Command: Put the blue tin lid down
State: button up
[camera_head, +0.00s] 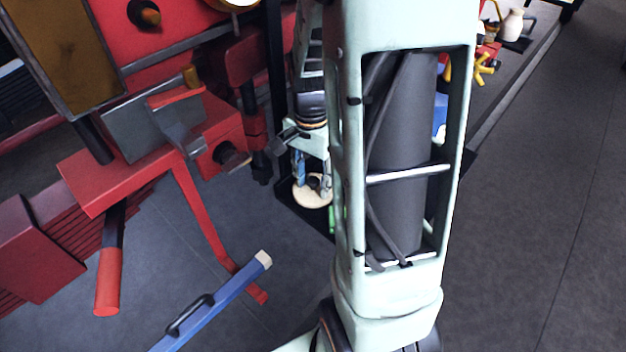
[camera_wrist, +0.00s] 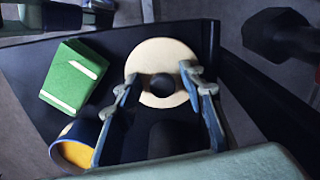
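A round cream lid with a dark knob (camera_wrist: 160,58) is in the black tray (camera_wrist: 108,42), near the tray's far wall in the wrist view. It also shows in the head view (camera_head: 307,199), below my gripper. My gripper (camera_wrist: 162,79) is open, its two fingertips on either side of the knob with a gap visible. The lid appears flat on the tray floor, though contact beneath it is hidden. A blue tin (camera_wrist: 64,151) lies at the lower left of the wrist view, its open mouth showing yellow inside.
A green box (camera_wrist: 73,78) is in the tray, left of the lid. A red machine (camera_head: 120,180) with projecting handles stands left of my arm in the head view. A blue bar (camera_head: 215,305) lies in front. Grey floor is clear to the right.

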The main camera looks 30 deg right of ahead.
aim_at(312, 181)
notch_tip(312, 181, up, 12)
jog(key=p, duration=0.1)
jog(key=shift+r, duration=0.2)
dwell(0.6)
